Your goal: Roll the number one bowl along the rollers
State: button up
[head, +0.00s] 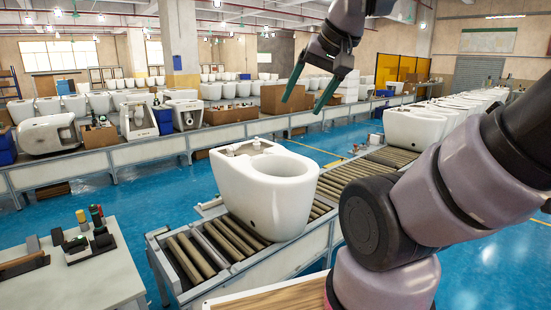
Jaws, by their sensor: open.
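A white toilet bowl (268,190) sits upright on the near part of the roller conveyor (192,262). I cannot make out a number on it. Bare rollers show in front of it and behind it. My gripper (306,100) is open and empty, pointing down, above and beyond the bowl and apart from it. Another white bowl (413,128) stands farther along the line to the right, with a row of more behind it.
My arm covers the right side of the view. A work table (75,290) with small tools stands at the left front. A long bench (110,160) with several toilets and blue bins runs behind. Blue floor (165,202) lies open between the bench and the conveyor.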

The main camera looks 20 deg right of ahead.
aim_at(270, 188)
jog(key=z, duration=0.25)
jog(key=i+l+u, duration=0.25)
jog(key=i+l, duration=0.25)
jog(key=i+l+u, duration=0.15)
jog(key=l, duration=0.25)
jog(key=i+l+u, duration=0.1)
jog(key=i+l, duration=0.2)
jog(key=i+l+u, duration=0.15)
jog(key=l, duration=0.25)
jog(key=i+l+u, duration=0.1)
jog(key=i+l, duration=0.2)
jog(key=i+l+u, duration=0.15)
jog(key=l, duration=0.3)
jog(key=i+l+u, duration=0.1)
jog(key=l, duration=0.3)
jog(key=i, duration=0.05)
